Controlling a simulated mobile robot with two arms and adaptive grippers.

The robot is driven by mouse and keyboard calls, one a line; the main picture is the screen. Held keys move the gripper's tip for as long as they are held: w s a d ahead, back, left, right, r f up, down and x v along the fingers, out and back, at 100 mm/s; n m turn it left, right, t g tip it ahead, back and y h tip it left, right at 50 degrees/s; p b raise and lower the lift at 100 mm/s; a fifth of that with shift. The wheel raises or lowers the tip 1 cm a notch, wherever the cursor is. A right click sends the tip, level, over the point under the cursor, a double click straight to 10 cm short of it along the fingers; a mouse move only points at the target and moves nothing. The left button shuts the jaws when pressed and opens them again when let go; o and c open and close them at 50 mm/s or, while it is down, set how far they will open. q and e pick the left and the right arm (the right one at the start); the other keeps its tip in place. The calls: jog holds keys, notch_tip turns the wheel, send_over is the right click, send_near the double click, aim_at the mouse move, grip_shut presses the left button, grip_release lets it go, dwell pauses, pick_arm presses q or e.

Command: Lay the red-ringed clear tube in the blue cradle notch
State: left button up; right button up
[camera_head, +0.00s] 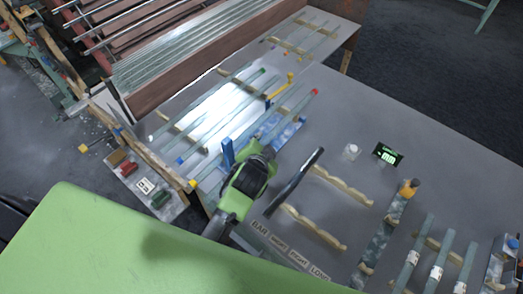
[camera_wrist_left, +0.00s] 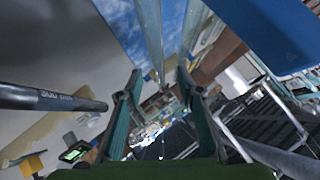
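A clear tube with a red end (camera_head: 315,92) lies slantwise on the table, above and right of my left gripper. Its lower part runs toward the gripper and is partly hidden. A blue upright piece (camera_head: 227,153), which looks like part of the blue cradle, stands just left of the gripper; its notch is not clear. A large blue piece (camera_wrist_left: 275,35) fills the upper right of the left wrist view. My left gripper (camera_head: 262,158) is low over the table. In the left wrist view its fingers (camera_wrist_left: 158,78) are apart, with clear tubing (camera_wrist_left: 151,30) beyond them. My right gripper is not in view.
A dark rod (camera_head: 294,183) lies right of the gripper, near wooden wavy rests (camera_head: 342,186). A small display (camera_head: 387,154) and a white item (camera_head: 351,151) stand farther right. More tubes (camera_head: 437,265) lie at lower right. The table's upper right is clear.

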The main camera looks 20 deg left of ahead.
pick_arm(q)
jog(key=v, duration=0.6)
jog(key=shift+s, duration=0.2)
jog(key=shift+r, duration=0.1)
dwell(0.5)
